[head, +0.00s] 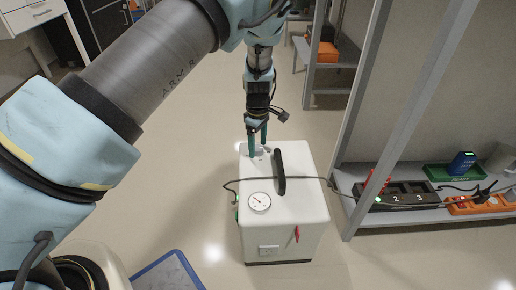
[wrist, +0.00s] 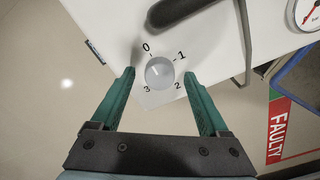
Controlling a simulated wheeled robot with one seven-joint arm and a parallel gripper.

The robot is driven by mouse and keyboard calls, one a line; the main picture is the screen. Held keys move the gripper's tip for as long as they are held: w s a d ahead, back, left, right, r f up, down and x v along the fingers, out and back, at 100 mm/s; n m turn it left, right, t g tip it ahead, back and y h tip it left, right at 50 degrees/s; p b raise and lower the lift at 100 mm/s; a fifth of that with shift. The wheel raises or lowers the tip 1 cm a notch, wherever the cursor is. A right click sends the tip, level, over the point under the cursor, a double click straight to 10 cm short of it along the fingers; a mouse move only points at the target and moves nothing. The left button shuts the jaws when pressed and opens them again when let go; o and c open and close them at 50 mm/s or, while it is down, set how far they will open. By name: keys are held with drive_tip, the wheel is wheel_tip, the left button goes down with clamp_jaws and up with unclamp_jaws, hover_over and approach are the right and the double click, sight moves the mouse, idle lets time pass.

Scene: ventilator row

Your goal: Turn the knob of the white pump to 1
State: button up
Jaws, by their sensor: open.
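The white pump (head: 285,220) stands on the floor in the middle of the head view. Its round grey knob (wrist: 159,72) sits on the pump's top, near an edge, with the printed numbers 0, 1, 2 and 3 around it. In the wrist view, 0 is at the knob's upper left, 1 at upper right, 2 at lower right and 3 at lower left. I cannot tell surely where the knob points. My gripper (wrist: 160,75) is open, with one green finger on each side of the knob, apart from it. It also shows over the pump's far end (head: 257,147).
On the pump's top are a dark handle (head: 279,172) and a round gauge (head: 259,202); a red lever (head: 297,234) is on its front. A cable crosses the top towards the shelf (head: 370,222) at right. A blue-edged tray (head: 168,272) lies at lower left.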

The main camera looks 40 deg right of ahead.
drive_tip(key=shift+f, duration=0.35)
drive_tip(key=shift+c, duration=0.2)
clamp_jaws()
